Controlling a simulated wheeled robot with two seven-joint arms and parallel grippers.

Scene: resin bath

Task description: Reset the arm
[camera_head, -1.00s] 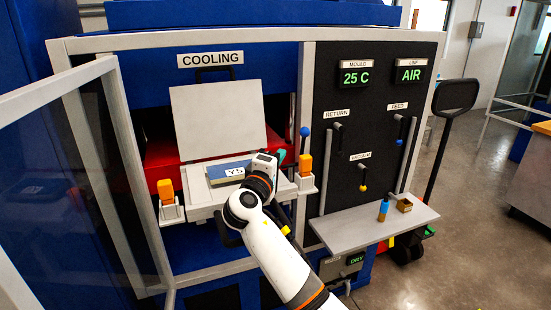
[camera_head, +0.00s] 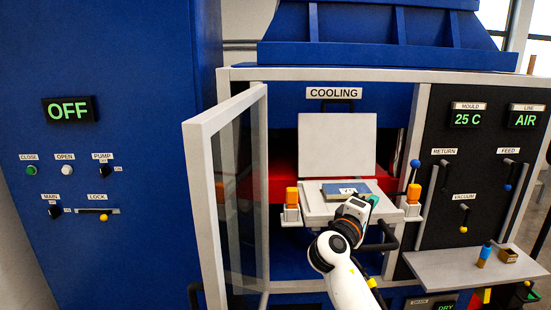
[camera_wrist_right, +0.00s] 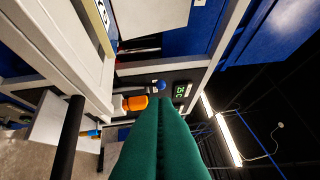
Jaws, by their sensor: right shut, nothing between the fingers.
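My right arm reaches up from the bottom of the head view. My right gripper (camera_head: 372,200) is at the front right edge of the pale tray (camera_head: 312,208), beside the blue block with a white label (camera_head: 338,189). I cannot tell whether it touches either. In the right wrist view its green fingers (camera_wrist_right: 158,108) are together with nothing between them. An orange-topped post (camera_head: 413,193) stands just right of the gripper; it also shows past the fingertips in the wrist view (camera_wrist_right: 136,103). My left gripper is not in view.
The cooling station's glazed door (camera_head: 205,190) stands open at the left. A blue control panel (camera_head: 75,150) reads OFF. A black bar handle (camera_head: 380,246) is close to my wrist.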

